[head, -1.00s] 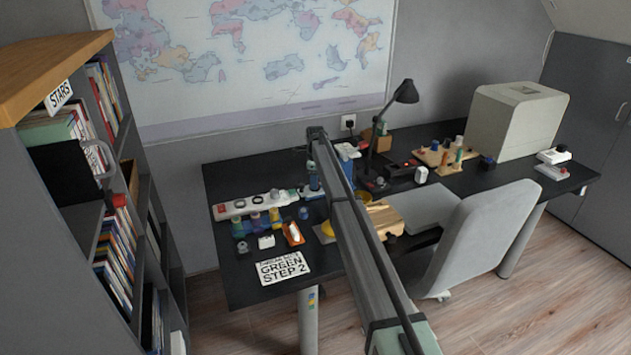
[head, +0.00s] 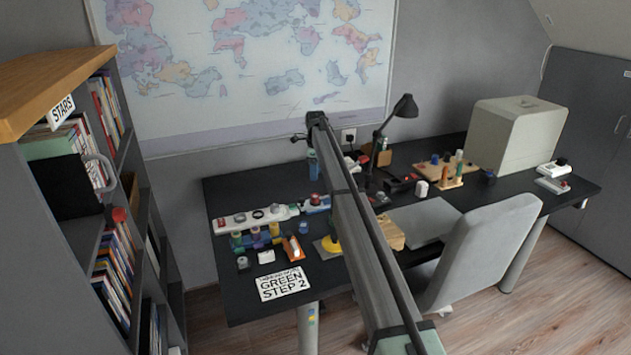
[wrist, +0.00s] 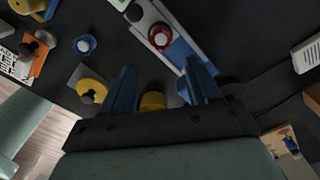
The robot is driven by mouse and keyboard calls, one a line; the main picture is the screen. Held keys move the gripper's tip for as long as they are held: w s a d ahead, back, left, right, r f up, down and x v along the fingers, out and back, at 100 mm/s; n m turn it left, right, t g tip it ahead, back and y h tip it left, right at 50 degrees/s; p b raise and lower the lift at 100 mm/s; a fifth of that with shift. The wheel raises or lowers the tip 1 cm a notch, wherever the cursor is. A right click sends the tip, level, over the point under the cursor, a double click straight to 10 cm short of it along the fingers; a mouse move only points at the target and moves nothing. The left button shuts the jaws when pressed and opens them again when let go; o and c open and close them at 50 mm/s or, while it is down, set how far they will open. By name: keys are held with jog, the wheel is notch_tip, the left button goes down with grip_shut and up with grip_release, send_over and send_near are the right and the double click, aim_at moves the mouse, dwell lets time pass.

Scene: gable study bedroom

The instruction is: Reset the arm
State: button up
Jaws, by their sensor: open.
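My arm reaches from the lower right of the head view over the black desk (head: 245,300). In the wrist view my gripper (wrist: 165,78) shows as two blue fingers, spread apart with nothing held between them. A yellow round thing (wrist: 153,101) shows low between the fingers; I cannot tell its height or what it is. In the head view the gripper end is hard to make out against the wall and desk.
A grey chair (head: 482,245) stands at the desk's front. A black lamp (head: 404,107), a pegboard (head: 445,171) and a beige box (head: 515,138) stand to the right. A white strip (head: 238,223) and small parts lie left. A bookshelf (head: 50,85) stands at far left.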

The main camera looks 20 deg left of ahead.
jog(key=shift+r, duration=0.6)
